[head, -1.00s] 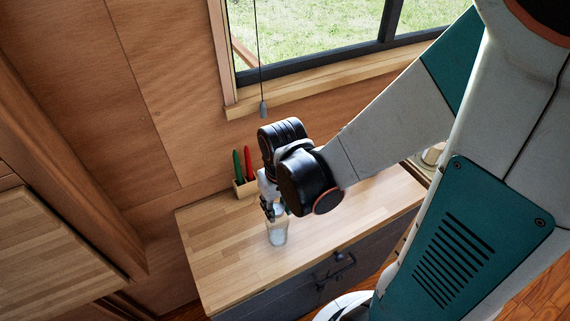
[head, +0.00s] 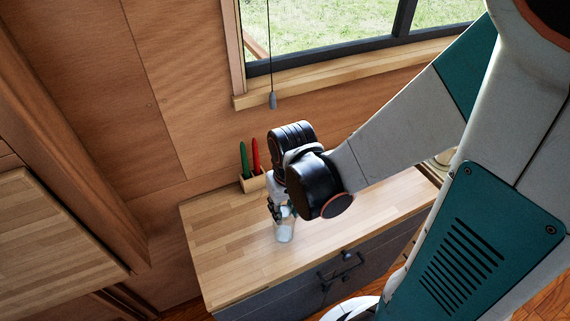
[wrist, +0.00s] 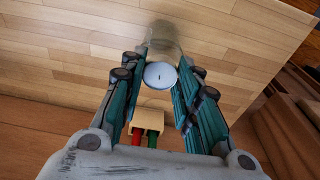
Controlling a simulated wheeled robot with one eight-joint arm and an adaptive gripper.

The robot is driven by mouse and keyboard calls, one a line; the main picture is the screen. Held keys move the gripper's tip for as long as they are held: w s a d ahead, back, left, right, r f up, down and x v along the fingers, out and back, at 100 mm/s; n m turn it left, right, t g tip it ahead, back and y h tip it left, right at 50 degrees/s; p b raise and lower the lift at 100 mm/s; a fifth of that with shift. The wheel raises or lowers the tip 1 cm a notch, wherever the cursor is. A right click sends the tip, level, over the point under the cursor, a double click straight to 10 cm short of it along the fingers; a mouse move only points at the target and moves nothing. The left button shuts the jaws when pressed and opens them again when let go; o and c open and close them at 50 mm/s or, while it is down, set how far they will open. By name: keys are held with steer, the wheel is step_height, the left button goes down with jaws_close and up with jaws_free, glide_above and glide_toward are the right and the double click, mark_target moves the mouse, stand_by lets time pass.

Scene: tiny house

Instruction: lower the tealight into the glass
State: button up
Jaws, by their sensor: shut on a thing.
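A white tealight (wrist: 160,75) with a small dark wick is held between the fingertips of my gripper (wrist: 158,80) in the wrist view. My gripper is shut on its sides. A clear glass (wrist: 163,38) stands on the wooden counter, just beyond the tealight in the wrist view. In the head view my gripper (head: 279,212) points down over the glass (head: 284,233), its fingertips close to the rim. The tealight overlaps the near part of the glass in the wrist view. I cannot tell whether it is above the rim or inside it.
The wooden counter (head: 225,245) is clear around the glass. A small wooden holder (head: 252,183) with a green and a red item stands by the wall; it also shows in the wrist view (wrist: 148,118). A cord weight (head: 272,100) hangs by the window.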

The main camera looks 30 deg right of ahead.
steer(key=shift+f+b, duration=0.55)
steer(key=shift+f, duration=0.15)
steer(key=shift+s+f+b, duration=0.3)
steer(key=shift+f+b, duration=0.2)
steer(key=shift+b, duration=0.05)
steer(key=o, duration=0.7)
step_height(320, 180, down, 2)
steer(key=shift+w+f+b, duration=0.1)
steer(key=shift+b, duration=0.8)
steer(key=shift+f+b, duration=0.35)
steer(key=shift+w, duration=0.1)
steer(key=shift+c, duration=1.1)
steer(key=shift+c, duration=0.7)
steer(key=o, duration=1.5)
